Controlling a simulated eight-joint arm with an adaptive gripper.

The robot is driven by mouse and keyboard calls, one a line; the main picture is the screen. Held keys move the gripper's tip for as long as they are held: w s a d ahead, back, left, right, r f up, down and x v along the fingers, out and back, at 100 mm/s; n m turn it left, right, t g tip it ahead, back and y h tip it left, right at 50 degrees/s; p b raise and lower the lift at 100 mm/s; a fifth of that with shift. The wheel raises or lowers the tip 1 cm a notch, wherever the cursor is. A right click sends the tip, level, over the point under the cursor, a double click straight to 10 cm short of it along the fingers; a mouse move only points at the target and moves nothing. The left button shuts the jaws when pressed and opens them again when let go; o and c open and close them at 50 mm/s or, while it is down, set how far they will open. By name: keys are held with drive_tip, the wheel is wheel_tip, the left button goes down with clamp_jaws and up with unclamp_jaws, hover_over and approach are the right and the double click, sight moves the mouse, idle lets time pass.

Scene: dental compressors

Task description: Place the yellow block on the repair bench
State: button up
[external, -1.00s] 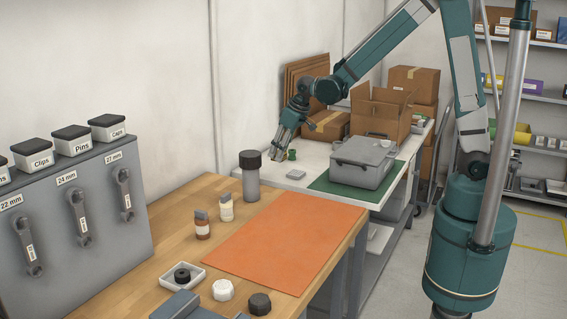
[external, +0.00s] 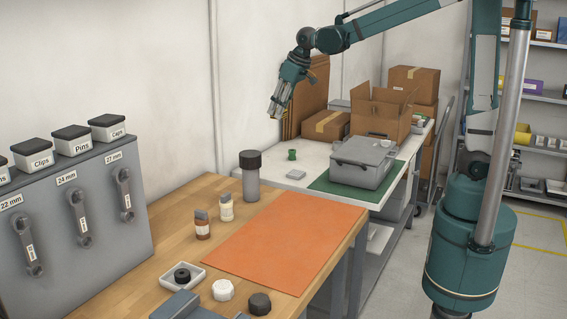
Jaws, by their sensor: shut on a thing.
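My gripper (external: 274,112) is raised above the far white table, close to the back wall. It is shut on a small yellowish thing, seemingly the yellow block, mostly hidden between the fingers. The wooden-topped bench (external: 170,215) is in the foreground with an orange mat (external: 280,240) on it, and looks like the repair bench. My gripper is behind and above this bench, not touching it.
A grey bottle with a black lid (external: 250,178), two small bottles, a white tray (external: 183,277) and round caps stand around the mat. The white table holds a green spool-like piece (external: 292,155), a grey case (external: 362,163) and cardboard boxes (external: 383,110). The orange mat is clear.

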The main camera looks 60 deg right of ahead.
drive_tip(key=s+a+n+y+p, duration=0.15)
drive_tip(key=s+a, duration=0.45)
drive_tip(key=a, duration=0.6)
drive_tip(key=s+a+n+p, duration=0.1)
drive_tip(key=s+a+p, duration=0.2)
drive_tip(key=s+a, duration=0.55)
drive_tip(key=s+a+n+p, duration=0.2)
drive_tip(key=s+a, duration=0.1)
drive_tip(key=a, duration=1.2)
wheel_tip(320, 180, down, 11)
drive_tip(key=shift+d+f, duration=0.15)
drive_tip(key=shift+d, duration=0.05)
drive_tip(key=shift+f+b, duration=0.15)
drive_tip(key=shift+b, duration=0.15)
drive_tip(key=shift+f+b, duration=2.05)
drive_tip(key=shift+f, duration=1.15)
drive_tip(key=shift+f+b, duration=0.3)
drive_tip(key=shift+f, duration=0.2)
drive_tip(key=o, duration=1.1)
